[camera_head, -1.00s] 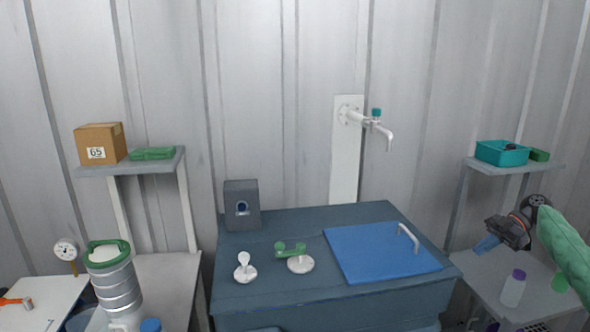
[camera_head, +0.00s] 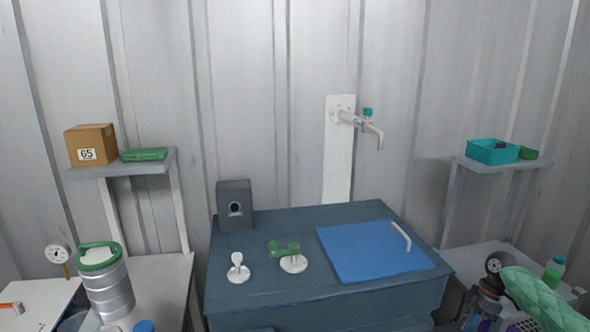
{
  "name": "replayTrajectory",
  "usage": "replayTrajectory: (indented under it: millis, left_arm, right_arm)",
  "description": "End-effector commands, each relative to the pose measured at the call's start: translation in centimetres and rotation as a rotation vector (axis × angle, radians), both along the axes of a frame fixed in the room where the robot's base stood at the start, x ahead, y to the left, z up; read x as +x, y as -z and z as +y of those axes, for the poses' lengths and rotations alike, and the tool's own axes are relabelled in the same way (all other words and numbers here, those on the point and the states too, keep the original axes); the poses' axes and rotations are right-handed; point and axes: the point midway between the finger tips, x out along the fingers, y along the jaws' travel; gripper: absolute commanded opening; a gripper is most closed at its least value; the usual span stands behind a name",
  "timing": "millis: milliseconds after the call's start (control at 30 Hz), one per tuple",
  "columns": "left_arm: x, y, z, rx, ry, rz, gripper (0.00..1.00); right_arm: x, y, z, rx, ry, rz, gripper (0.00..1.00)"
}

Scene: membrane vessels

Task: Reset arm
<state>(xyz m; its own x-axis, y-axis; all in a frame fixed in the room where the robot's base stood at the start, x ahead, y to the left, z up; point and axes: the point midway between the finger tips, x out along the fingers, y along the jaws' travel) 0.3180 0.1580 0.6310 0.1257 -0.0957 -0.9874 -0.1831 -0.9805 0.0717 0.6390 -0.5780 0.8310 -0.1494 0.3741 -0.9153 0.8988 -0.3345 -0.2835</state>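My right arm, in a green quilted sleeve, comes in from the lower right. My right gripper (camera_head: 484,308) is low at the right edge of the blue-grey bench (camera_head: 320,297), over the right side table. It points downward, and its fingertips are not clear enough to tell whether it is open or shut. My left gripper is out of view.
A bottle with a green cap (camera_head: 553,272) stands on the right table (camera_head: 470,258) behind my sleeve. A teal bin (camera_head: 492,152) sits on the shelf above. A blue lid (camera_head: 372,252) lies on the bench. A metal vessel (camera_head: 108,288) stands at left.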

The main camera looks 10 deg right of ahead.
Motion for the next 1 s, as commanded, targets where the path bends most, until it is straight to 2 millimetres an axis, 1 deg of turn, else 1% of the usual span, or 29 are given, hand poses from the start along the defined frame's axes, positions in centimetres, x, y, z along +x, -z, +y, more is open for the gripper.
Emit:
replayTrajectory:
  millis: [33, 200, 300, 500, 700, 900, 1000]
  left_arm:
    - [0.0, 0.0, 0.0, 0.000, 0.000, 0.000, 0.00]
    - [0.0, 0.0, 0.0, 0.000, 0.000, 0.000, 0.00]
    - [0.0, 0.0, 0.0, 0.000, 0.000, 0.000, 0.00]
    - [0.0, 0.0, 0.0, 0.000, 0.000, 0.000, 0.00]
    - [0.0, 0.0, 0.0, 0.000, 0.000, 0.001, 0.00]
    - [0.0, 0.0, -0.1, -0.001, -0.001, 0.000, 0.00]
    - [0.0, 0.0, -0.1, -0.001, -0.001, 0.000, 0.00]
  right_arm:
    - [-1.4, 1.8, 0.3, -0.056, 0.018, 0.019, 0.00]
    - [-5.5, 6.7, 0.9, -0.260, 0.098, 0.049, 0.00]
    - [-8.0, 9.0, 1.2, -0.372, 0.141, 0.047, 0.00]
    - [-13.0, 12.5, 2.1, -0.572, 0.220, 0.002, 0.00]
    - [-17.8, 14.4, 3.3, -0.732, 0.292, -0.092, 0.00]
    - [-22.2, 14.9, 5.0, -0.841, 0.358, -0.220, 0.00]
    - [-23.8, 14.7, 5.8, -0.870, 0.386, -0.281, 0.00]
